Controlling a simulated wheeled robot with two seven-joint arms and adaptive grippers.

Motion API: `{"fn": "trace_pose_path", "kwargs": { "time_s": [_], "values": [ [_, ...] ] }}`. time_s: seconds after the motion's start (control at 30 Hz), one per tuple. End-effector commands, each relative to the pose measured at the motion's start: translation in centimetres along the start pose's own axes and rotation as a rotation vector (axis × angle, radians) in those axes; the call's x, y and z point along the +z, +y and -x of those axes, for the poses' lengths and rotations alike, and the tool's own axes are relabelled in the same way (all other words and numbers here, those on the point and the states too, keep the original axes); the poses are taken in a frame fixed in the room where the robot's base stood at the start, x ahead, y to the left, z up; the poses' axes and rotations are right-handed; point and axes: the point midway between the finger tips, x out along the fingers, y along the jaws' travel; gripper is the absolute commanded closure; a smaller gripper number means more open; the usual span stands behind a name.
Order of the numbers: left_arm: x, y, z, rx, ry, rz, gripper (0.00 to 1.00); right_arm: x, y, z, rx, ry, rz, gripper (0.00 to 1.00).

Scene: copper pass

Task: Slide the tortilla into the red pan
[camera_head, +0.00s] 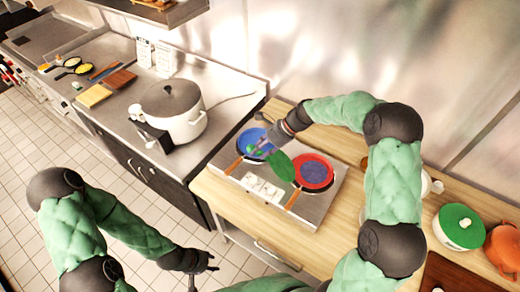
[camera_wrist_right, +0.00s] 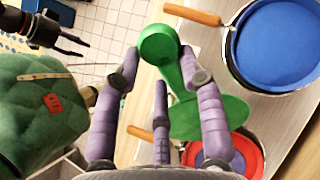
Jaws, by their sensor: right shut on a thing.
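The red pan (camera_head: 328,181) has a red rim, a blue inside and a wooden handle. It sits on the right of the cooker and also shows in the right wrist view (camera_wrist_right: 255,148), partly covered. The blue pan (camera_head: 246,134) sits to its left. My right gripper (camera_head: 258,150) is shut on a green utensil (camera_head: 281,167) with a rounded end and a broad flat oval. In the right wrist view, the oval of the utensil (camera_wrist_right: 205,118) overlaps the red pan's edge. My left gripper (camera_head: 208,264) is open and empty, low over the floor. I cannot make out a tortilla.
A white lidded pot (camera_head: 180,122) stands on the steel counter at left. A green-lidded pot (camera_head: 459,227) and an orange pot (camera_head: 505,246) stand at right. The cooker (camera_head: 262,188) rests on a wooden worktop (camera_head: 232,208), clear at its front left.

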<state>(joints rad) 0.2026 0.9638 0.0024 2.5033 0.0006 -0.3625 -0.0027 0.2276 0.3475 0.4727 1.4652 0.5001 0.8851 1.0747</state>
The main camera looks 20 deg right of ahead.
Motion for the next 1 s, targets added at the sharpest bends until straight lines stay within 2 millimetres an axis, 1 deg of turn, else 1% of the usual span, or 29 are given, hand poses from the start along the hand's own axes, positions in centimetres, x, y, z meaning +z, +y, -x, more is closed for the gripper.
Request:
{"fn": "trace_pose_path", "kwargs": {
  "time_s": [0.43,0.57,1.0],
  "values": [
    [0.0,0.0,0.0,0.000,0.000,0.000,0.60,0.0,0.0,0.0,-0.001,0.000,0.000,0.94],
    [0.0,0.1,0.2,0.000,0.000,0.000,0.60,0.3,-0.1,0.1,0.000,0.000,0.001,0.94],
    [0.1,0.9,2.5,0.000,0.000,0.000,0.60,3.9,-0.4,0.4,0.000,-0.001,0.001,0.94]
  ]
}}
